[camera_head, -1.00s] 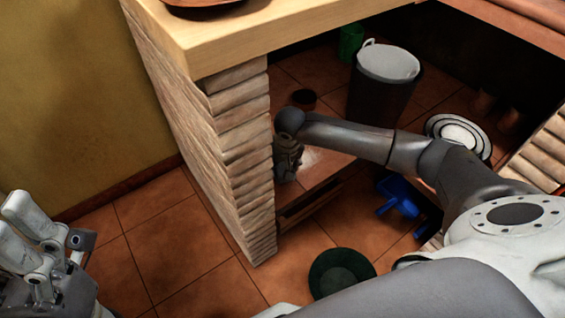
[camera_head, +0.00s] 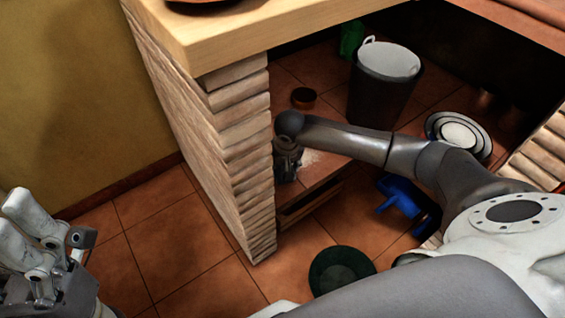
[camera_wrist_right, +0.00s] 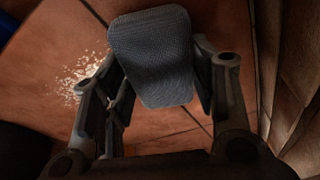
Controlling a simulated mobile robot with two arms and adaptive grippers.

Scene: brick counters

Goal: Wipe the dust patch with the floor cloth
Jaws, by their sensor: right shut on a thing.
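My right gripper (camera_wrist_right: 158,92) is shut on the floor cloth (camera_wrist_right: 150,50), a dark grey, finely woven pad between its fingers in the right wrist view. In the head view my right gripper (camera_head: 287,168) hangs beside the inner side of the brick pillar, and the cloth cannot be made out there. The dust patch (camera_wrist_right: 84,78) is a scatter of pale specks on the tiles, left of the cloth and apart from it in the wrist view. It also shows in the head view (camera_head: 318,160), partly hidden by my right arm. My left gripper (camera_head: 55,245) is at lower left, fingers unclear.
The brick pillar (camera_head: 232,150) stands close left of my right gripper. A dark bin (camera_head: 378,98), a brown pot (camera_head: 303,98), a green item (camera_head: 351,40) and stacked plates (camera_head: 458,133) stand behind. A blue item (camera_head: 402,197) and a dark green disc (camera_head: 341,271) lie nearer.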

